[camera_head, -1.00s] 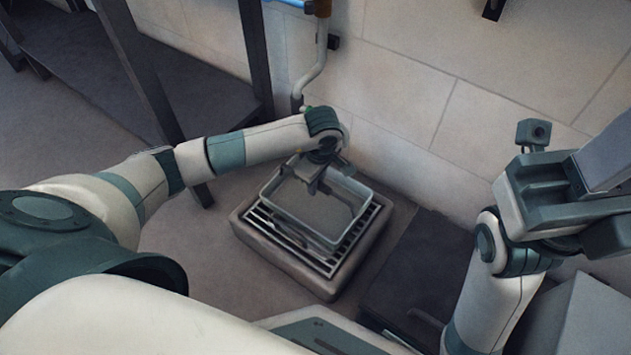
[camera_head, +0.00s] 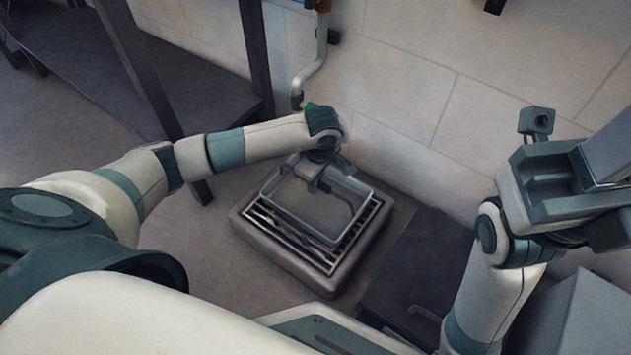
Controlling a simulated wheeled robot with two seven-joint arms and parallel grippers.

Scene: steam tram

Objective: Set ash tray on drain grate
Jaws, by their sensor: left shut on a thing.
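The ash tray (camera_head: 298,208) is a grey, shallow rectangular pan. It is over the drain grate (camera_head: 338,262), a slatted metal grate set in a raised stone block on the floor. I cannot tell whether the tray rests on the slats or hangs just above them. My left gripper (camera_head: 328,187) is shut on the ash tray at its far rim, and the wrist hides part of that rim. My right arm stands at the right of the view, and its fingertips cannot be made out.
A dark low box (camera_head: 415,268) stands right of the grate block. A dark shelf frame (camera_head: 150,80) stands at the upper left. A pipe (camera_head: 313,70) comes down the tiled wall (camera_head: 430,90) behind the grate. Floor left of the block is clear.

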